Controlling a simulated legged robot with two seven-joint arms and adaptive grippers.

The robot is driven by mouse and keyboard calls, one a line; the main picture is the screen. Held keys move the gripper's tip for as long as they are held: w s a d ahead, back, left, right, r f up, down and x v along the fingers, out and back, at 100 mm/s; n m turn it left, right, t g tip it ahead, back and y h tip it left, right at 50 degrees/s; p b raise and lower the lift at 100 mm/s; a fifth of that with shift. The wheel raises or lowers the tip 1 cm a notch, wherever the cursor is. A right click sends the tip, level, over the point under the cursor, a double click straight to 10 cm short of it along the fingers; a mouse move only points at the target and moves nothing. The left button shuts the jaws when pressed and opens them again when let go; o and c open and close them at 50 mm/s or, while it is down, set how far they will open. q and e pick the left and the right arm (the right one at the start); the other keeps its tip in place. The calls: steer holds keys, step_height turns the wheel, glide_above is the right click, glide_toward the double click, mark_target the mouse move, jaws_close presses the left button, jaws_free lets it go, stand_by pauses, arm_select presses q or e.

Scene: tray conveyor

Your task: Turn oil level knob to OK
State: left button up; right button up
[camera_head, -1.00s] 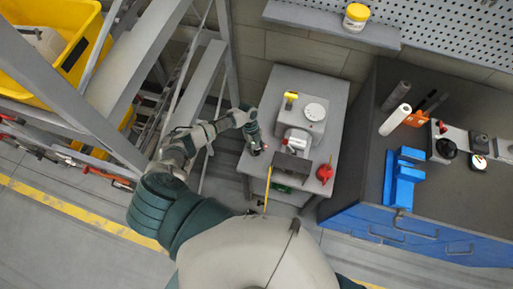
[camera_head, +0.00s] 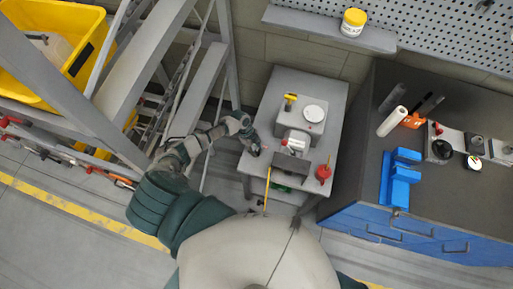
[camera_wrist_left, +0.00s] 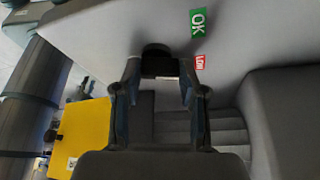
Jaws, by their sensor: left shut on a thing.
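The black oil level knob (camera_wrist_left: 156,56) is on a grey surface in the left wrist view. My left gripper (camera_wrist_left: 158,80) is shut on it, one finger on each side. A green OK label (camera_wrist_left: 198,22) lies above and right of the knob, and a red LOW label (camera_wrist_left: 199,62) lies right of it. Which label the knob points to I cannot tell. In the head view my left gripper (camera_head: 253,146) is at the left side of the grey machine (camera_head: 299,119) on a small table; the knob is too small to make out there. My right gripper is not in view.
A red oil can (camera_head: 323,172) stands at the small table's (camera_head: 325,88) right front. A ladder-like grey frame with a yellow bin (camera_head: 85,60) is close on the left. A dark workbench (camera_head: 375,150) with a blue block (camera_head: 402,172) stands on the right.

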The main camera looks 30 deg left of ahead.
arm_select(q)
steer(key=n+p, duration=0.1)
steer(key=n, duration=0.1)
steer(key=n+t+p, duration=0.1)
steer(key=shift+a+r+n+t, duration=0.15)
steer(key=shift+r+n+t, duration=0.15)
steer(key=shift+n, duration=0.1)
steer(key=n+t+p, duration=0.1)
steer(key=n+p, duration=0.1)
steer(key=shift+n+y, duration=0.3)
steer(key=shift+n, duration=0.1)
steer(key=n+t+p, duration=0.1)
steer(key=n+p, duration=0.1)
steer(key=n, duration=0.1)
steer(key=shift+s+y+p, duration=0.1)
steer(key=shift+y+p, duration=0.3)
steer(key=shift+f+n+t+y+p, duration=0.1)
steer(key=shift+n+t+y+p, duration=0.3)
steer(key=shift+n+p, duration=0.8)
steer(key=shift+n, duration=0.3)
steer(key=o, duration=0.9)
steer(key=shift+o, duration=1.2)
steer(key=shift+s+f, duration=0.1)
steer(key=shift+f, duration=0.05)
